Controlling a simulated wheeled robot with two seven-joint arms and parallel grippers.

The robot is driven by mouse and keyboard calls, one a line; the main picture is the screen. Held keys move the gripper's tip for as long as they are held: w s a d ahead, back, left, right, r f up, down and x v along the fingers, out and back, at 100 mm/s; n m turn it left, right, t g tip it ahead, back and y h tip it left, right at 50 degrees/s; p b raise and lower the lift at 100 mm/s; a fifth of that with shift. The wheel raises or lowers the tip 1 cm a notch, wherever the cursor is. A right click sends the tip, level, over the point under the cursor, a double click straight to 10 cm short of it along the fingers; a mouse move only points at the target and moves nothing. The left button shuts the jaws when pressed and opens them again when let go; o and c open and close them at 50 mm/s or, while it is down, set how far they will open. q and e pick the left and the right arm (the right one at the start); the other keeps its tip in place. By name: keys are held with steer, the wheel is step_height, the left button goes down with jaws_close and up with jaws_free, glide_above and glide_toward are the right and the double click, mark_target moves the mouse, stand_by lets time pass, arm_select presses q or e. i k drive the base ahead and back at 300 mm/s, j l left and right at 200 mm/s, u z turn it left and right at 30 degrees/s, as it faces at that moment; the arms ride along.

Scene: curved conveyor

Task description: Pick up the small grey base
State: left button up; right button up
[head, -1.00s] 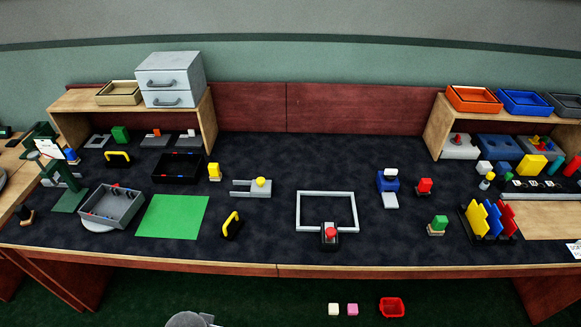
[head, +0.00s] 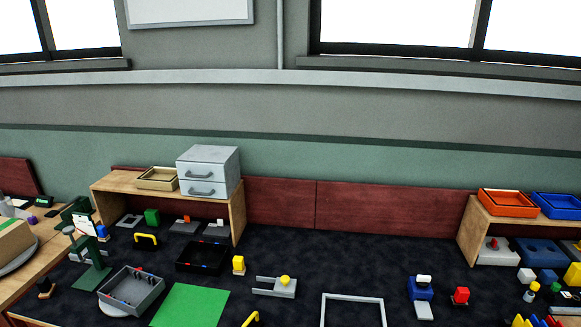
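Several flat grey pieces could be the small grey base; I cannot tell which one is meant. Under the left wooden shelf are a grey plate with an orange block (head: 184,227), a grey plate with a white block (head: 215,231) and a grey square frame (head: 130,221). A light grey slotted piece with a yellow knob (head: 276,287) lies on the dark mat in the middle. Neither of my grippers shows in the head view.
A grey bin (head: 131,290), a black tray (head: 201,257) and a green sheet (head: 188,307) lie on the left. A grey drawer cabinet (head: 207,172) stands on the left shelf (head: 238,215). Orange (head: 505,203) and blue (head: 556,206) trays sit on the right shelf. The mat's centre is fairly clear.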

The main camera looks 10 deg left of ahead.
mark_target(132, 290)
steer(key=u, duration=1.35)
